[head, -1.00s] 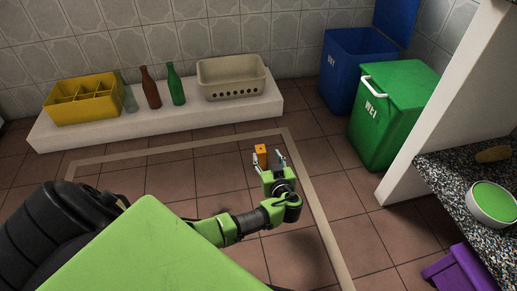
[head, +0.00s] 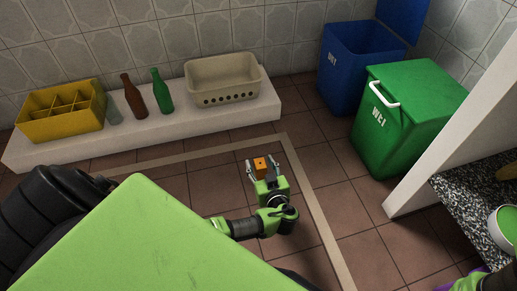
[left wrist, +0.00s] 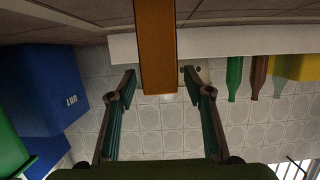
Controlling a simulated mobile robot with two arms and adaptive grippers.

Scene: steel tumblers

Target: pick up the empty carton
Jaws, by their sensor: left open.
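The carton is a small orange upright box (head: 260,164) on the tiled floor in the head view. My left gripper (head: 262,161) is open, with one finger on each side of the carton's upper part. In the left wrist view, which is upside down, the carton (left wrist: 156,45) stands in the gap between the two open fingers (left wrist: 158,72), with a gap visible on both sides. No contact shows. Whether the carton is empty cannot be seen.
A low white ledge (head: 190,122) along the wall bears a yellow crate (head: 62,125), bottles and a beige basket (head: 222,88). A blue bin (head: 345,85) and a green bin (head: 390,140) stand right. A stone counter (head: 470,210) is at far right. Floor around the carton is clear.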

